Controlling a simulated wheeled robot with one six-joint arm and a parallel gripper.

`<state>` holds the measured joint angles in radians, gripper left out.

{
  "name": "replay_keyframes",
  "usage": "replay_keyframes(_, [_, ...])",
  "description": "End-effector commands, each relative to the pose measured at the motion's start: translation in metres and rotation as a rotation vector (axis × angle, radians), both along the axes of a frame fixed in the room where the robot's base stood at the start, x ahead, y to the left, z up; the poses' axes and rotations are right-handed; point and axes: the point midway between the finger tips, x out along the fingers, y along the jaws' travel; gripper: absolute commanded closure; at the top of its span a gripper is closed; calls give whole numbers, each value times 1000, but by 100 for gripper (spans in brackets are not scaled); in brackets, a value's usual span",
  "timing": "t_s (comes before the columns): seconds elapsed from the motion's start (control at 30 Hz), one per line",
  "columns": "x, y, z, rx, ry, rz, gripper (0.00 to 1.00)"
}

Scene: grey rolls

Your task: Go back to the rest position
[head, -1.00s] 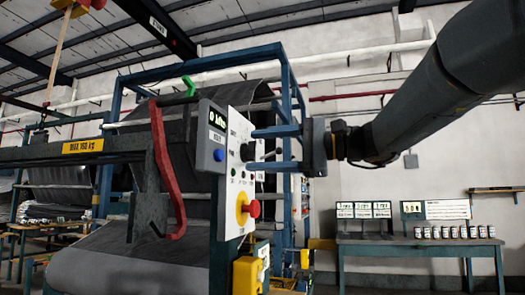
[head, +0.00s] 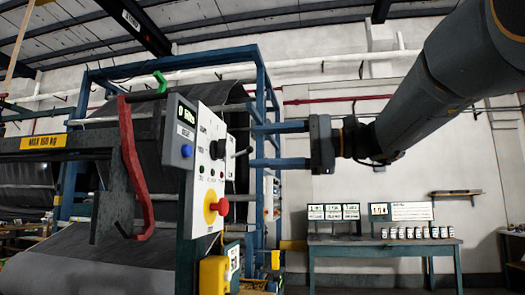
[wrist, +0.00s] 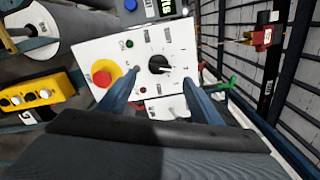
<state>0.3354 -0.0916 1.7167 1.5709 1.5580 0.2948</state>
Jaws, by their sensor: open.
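My gripper (head: 281,145) is at the right of the white control panel (head: 204,178) in the head view, its two blue fingers pointing left toward the panel. The fingers are apart, with nothing seen between them but a small lever in the background. In the wrist view, the fingers reach toward the panel's face (wrist: 97,45). A black rotary knob (wrist: 159,64) shows beyond and between the fingertips. A red button on a yellow base (wrist: 103,77) lies left of the left finger. Whether a fingertip touches the panel is unclear.
A red hooked lever (head: 128,165) and a grey roll (head: 85,262) are at the left. A yellow box (head: 213,275) hangs below the panel. A workbench (head: 380,241) with several small jars stands at the back right. Open wall space lies right of the panel.

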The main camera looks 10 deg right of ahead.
Motion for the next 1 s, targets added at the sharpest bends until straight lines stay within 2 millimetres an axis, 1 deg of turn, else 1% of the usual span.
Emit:
replay_keyframes(0.2, [0,0,0,0,0,0,41])
replay_keyframes(0.27, [1,1,-3,-5,5,-2,41])
replay_keyframes(0.33, [4,2,-14,-23,23,-9,41])
replay_keyframes(0.37, [6,3,-23,-39,36,-15,41])
replay_keyframes(0.47, [13,7,-69,-124,100,-38,41])
replay_keyframes(0.5, [15,8,-94,-171,132,-48,41])
replay_keyframes(0.57, [16,9,-135,-256,180,-60,41])
replay_keyframes(0.6, [14,10,-163,-316,209,-64,41])
replay_keyframes(0.67, [9,8,-205,-409,248,-68,41])
replay_keyframes(0.7, [3,7,-232,-475,270,-64,41])
replay_keyframes(0.77, [-8,3,-272,-575,298,-55,41])
replay_keyframes(0.8, [-17,0,-298,-646,311,-42,41])
replay_keyframes(0.87, [-33,-6,-336,-755,326,-17,41])
replay_keyframes(0.9, [-45,-11,-361,-830,330,4,41])
replay_keyframes(0.97, [-66,-21,-396,-945,327,47,41])
replay_keyframes(1.0, [-81,-28,-419,-1025,319,82,41])
